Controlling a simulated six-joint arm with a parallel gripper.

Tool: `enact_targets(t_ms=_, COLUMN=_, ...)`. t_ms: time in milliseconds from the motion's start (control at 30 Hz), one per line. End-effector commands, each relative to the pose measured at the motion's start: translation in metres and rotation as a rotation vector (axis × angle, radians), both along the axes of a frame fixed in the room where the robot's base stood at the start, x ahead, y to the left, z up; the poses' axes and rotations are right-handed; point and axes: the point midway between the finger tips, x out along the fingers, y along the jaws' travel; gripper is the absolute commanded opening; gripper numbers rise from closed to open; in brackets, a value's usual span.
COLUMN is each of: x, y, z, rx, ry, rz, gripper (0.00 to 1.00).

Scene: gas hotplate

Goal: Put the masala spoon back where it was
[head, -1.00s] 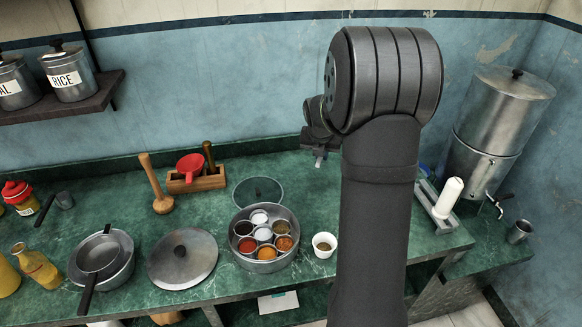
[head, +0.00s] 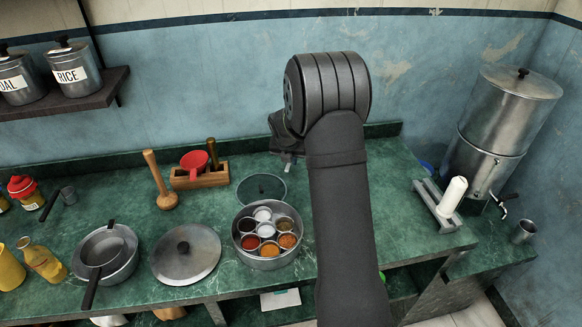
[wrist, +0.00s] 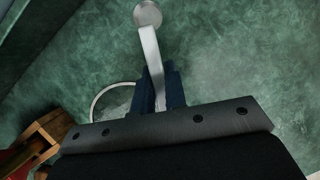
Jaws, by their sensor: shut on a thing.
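My gripper (wrist: 158,92) is shut on the masala spoon (wrist: 150,45). The spoon's pale flat handle sticks out of the dark fingers and ends in a round metal bowl (wrist: 147,14), over green marble in the wrist view. In the head view my gripper (head: 289,162) is small, beside the upper arm and above the back of the counter; the spoon is hard to make out there. The round steel masala box (head: 240,252) stands open in front, holding several small cups of coloured spices. A round clear lid (head: 262,188) lies just behind the box.
A wooden rack (head: 213,178) with a red strainer-like item (head: 194,160) stands left of my gripper. A wooden masher (head: 158,180), a steel lid (head: 186,254) and a pan (head: 118,270) stand further left. A steel water dispenser (head: 500,130) stands right.

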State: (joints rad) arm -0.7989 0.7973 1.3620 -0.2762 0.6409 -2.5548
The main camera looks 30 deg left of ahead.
Motion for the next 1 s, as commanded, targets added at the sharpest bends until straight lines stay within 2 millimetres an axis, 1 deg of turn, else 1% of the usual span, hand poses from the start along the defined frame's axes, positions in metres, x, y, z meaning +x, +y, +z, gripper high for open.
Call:
enact_targets(t_ms=100, x=-0.001, y=-0.001, z=-0.02, rx=-0.003, ry=0.003, rz=-0.001, gripper=0.0)
enact_targets(t_ms=200, x=0.0, y=-0.001, z=-0.032, rx=-0.002, ry=0.001, rz=0.0, gripper=0.0)
enact_targets(t_ms=600, x=0.0, y=-0.001, z=-0.038, rx=0.0, ry=0.0, rz=-0.001, gripper=0.0)
enact_targets(t_ms=633, x=0.0, y=-0.001, z=-0.037, rx=0.0, ry=0.0, rz=-0.001, gripper=0.16)
enact_targets(t_ms=700, x=0.0, y=-0.001, z=-0.037, rx=0.0, ry=0.0, rz=-0.001, gripper=0.29)
enact_targets(t_ms=733, x=0.0, y=-0.001, z=-0.037, rx=0.0, ry=0.0, rz=-0.001, gripper=0.33)
enact_targets(t_ms=1000, x=0.0, y=-0.001, z=-0.036, rx=0.001, ry=-0.001, rz=-0.001, gripper=0.33)
